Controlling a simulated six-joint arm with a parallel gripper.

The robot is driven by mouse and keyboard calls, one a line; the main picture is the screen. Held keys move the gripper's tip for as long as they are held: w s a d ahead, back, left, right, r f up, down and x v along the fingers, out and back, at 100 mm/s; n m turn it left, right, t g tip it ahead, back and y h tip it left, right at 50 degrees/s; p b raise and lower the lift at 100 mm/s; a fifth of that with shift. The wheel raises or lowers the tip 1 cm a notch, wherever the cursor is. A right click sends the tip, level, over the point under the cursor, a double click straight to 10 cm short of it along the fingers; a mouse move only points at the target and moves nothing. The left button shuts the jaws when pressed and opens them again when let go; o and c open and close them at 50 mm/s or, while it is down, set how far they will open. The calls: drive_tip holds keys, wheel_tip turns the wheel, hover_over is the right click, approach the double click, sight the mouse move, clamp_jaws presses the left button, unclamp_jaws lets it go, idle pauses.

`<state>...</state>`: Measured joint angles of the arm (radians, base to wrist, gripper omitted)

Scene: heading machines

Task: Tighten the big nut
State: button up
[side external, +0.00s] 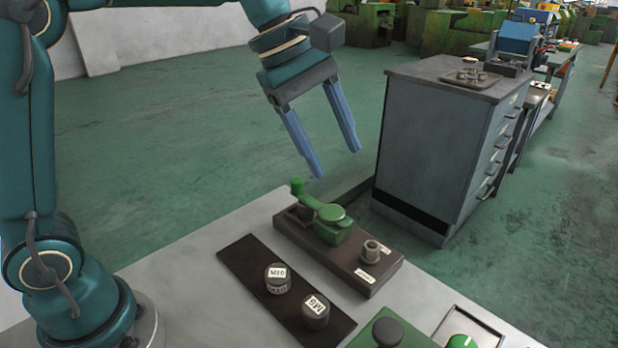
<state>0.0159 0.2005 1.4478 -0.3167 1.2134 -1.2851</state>
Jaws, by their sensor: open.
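My gripper (336,162) has two long blue fingers, spread apart and empty. It hangs in the air above and behind the dark brown block (352,258). A green crank-like tool (330,214) with an upright knob (297,187) sits on the block's left part. A grey metal nut or fitting (371,249) stands on its right part, beside small white labels too small to read. Whether another nut lies under the green tool is hidden. On a dark mat (240,258) stand two grey cylinders, one marked M10 (278,280) and one whose label looks like M6 or M8 (316,312).
The block and mat lie on a light grey table (200,262). A green box with a dark knob (387,331) and a framed panel with a green dial (462,341) are at the front right. A grey drawer cabinet (430,140) stands behind, to the right of my gripper.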

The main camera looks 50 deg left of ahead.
drive_tip(key=s+a+f+m+t+y, duration=0.1)
drive_tip(key=s+a+f+m+y, duration=0.15)
drive_tip(key=s+m, duration=0.5)
drive_tip(key=s+a+f+m+t+y, duration=0.1)
drive_tip(key=s+a+f+m, duration=0.3)
drive_tip(key=s+m, duration=0.4)
drive_tip(key=s+d+r+n+g+h, duration=0.1)
drive_tip(key=d+r+n+g+h, duration=0.1)
drive_tip(key=d+h, duration=0.3)
drive_tip(key=s+d+r+n+g+h, duration=0.2)
drive_tip(key=d+h, duration=0.3)
drive_tip(key=d, duration=0.4)
drive_tip(key=shift+r+g, duration=0.7)
drive_tip(key=shift+g, duration=0.2)
drive_tip(key=shift+s+h, duration=0.1)
drive_tip(key=shift+h, duration=0.15)
